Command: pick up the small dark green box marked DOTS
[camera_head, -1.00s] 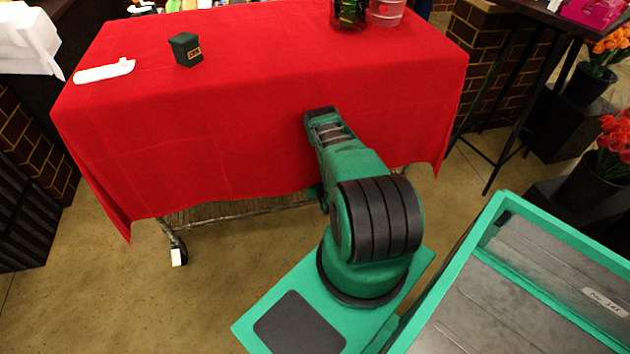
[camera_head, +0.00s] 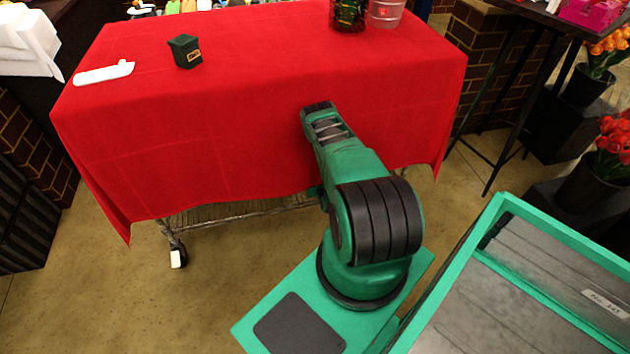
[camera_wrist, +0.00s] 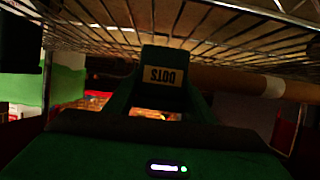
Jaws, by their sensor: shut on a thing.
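The small dark green box marked DOTS (camera_wrist: 163,62) shows in the wrist view, its pale label upside down. My gripper (camera_wrist: 160,92) is shut on it, with a finger on either side. The gripper and this box are hidden in the head view, where my arm reaches to the front of the red-covered table. Another dark green box (camera_head: 186,51) with a small orange-edged label stands on the table at the left; its label is too small to read.
A wire shelf (camera_wrist: 190,32) hangs close above the held box, and a brown bar (camera_wrist: 235,80) crosses behind it. On the red cloth (camera_head: 260,90) lie a white object (camera_head: 104,73) and a dark glass vase (camera_head: 348,14). The cloth's middle is clear.

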